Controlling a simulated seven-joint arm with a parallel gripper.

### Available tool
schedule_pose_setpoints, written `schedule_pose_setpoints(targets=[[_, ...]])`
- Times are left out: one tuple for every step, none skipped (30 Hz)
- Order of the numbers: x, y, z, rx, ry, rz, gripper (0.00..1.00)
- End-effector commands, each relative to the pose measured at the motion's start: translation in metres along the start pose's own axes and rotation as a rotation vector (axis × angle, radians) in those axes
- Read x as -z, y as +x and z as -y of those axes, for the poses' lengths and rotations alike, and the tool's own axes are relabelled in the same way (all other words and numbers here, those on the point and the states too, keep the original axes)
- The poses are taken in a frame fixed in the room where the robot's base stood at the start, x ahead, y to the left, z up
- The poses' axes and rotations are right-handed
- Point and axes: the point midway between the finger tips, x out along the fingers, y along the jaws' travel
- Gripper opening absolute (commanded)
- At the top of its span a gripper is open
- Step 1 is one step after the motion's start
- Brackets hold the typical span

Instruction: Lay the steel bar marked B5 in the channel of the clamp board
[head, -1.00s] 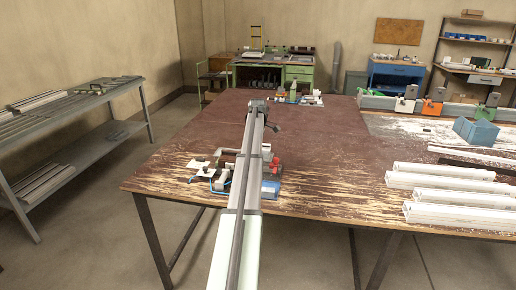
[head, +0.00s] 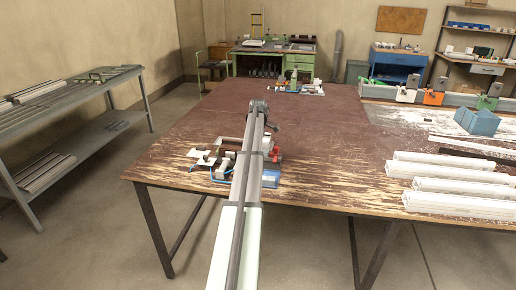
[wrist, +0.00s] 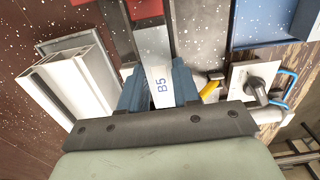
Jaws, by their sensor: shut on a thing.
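In the wrist view my gripper (wrist: 160,92) is shut on the steel bar marked B5 (wrist: 153,45), with blue fingers on both sides of it. The blue "B5" mark faces the camera. The bar's far end is close to a red part (wrist: 144,9). Grey and dark surfaces lie beside and below it; I cannot tell whether the bar touches them or which is the channel. In the head view the clamp board's fittings (head: 222,160) show left of my arm, with a red clamp part (head: 276,155) on the right. My arm hides the gripper and bar there.
A white profile (wrist: 72,80) stands left of the fingers. A blue tray (wrist: 264,22) and a white plate with a black knob (wrist: 254,80) are on the right. White profiles (head: 455,185) and a blue box (head: 477,121) lie at the bench's right.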

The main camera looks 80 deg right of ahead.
Motion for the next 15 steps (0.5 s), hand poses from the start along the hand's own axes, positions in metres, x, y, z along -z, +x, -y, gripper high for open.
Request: schedule_pose_setpoints(targets=[[0.0000, -0.0002, 0.0000, 0.000, 0.000, 0.000, 0.32], [0.0000, -0.0003, 0.0000, 0.000, 0.000, 0.000, 0.35], [0.0000, -0.0003, 0.0000, 0.000, 0.000, 0.000, 0.39], [0.0000, -0.0003, 0.0000, 0.000, 0.000, 0.000, 0.42], [0.0000, -0.0003, 0.0000, 0.000, 0.000, 0.000, 0.45], [0.0000, -0.0003, 0.0000, 0.000, 0.000, 0.000, 0.49], [0.0000, -0.0003, 0.0000, 0.000, 0.000, 0.000, 0.52], [0.0000, -0.0003, 0.0000, 0.000, 0.000, 0.000, 0.54], [0.0000, -0.0004, 0.0000, 0.000, 0.000, 0.000, 0.58], [0.0000, -0.0004, 0.0000, 0.000, 0.000, 0.000, 0.61], [0.0000, -0.0004, 0.0000, 0.000, 0.000, 0.000, 0.61], [0.0000, -0.0004, 0.0000, 0.000, 0.000, 0.000, 0.61], [0.0000, -0.0004, 0.0000, 0.000, 0.000, 0.000, 0.61], [0.0000, -0.0004, 0.0000, 0.000, 0.000, 0.000, 0.61], [0.0000, -0.0004, 0.0000, 0.000, 0.000, 0.000, 0.61]])
